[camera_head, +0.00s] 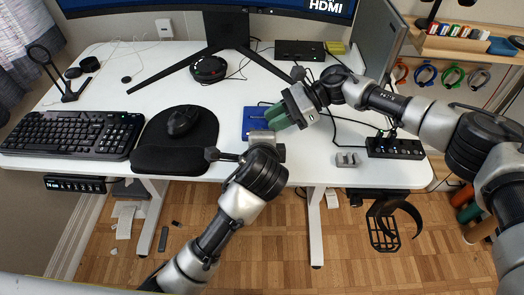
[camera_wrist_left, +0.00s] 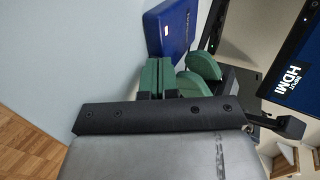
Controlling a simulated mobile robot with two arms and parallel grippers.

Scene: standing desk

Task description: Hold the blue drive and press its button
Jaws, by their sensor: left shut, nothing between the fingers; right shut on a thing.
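The blue drive (camera_head: 252,119) is near the desk's front edge, right of the mouse pad, in the head view. My right gripper (camera_head: 272,116), with green fingers, reaches it from the right and is shut on it. My left gripper (camera_head: 262,136) is just in front of the drive, shut and empty. In the left wrist view the drive (camera_wrist_left: 172,28) shows a small pale light spot on its face. My left green fingers (camera_wrist_left: 158,76) point toward its lower edge; I cannot tell whether they touch it. Other green finger pads (camera_wrist_left: 203,66) are beside them. The grip contact is partly hidden.
A mouse (camera_head: 183,120) lies on a black pad, with a keyboard (camera_head: 72,134) farther left. A small grey block (camera_head: 347,159) and a black power strip (camera_head: 395,148) are at the right front. The monitor stand (camera_head: 226,38) is behind. Cables lie at the back right.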

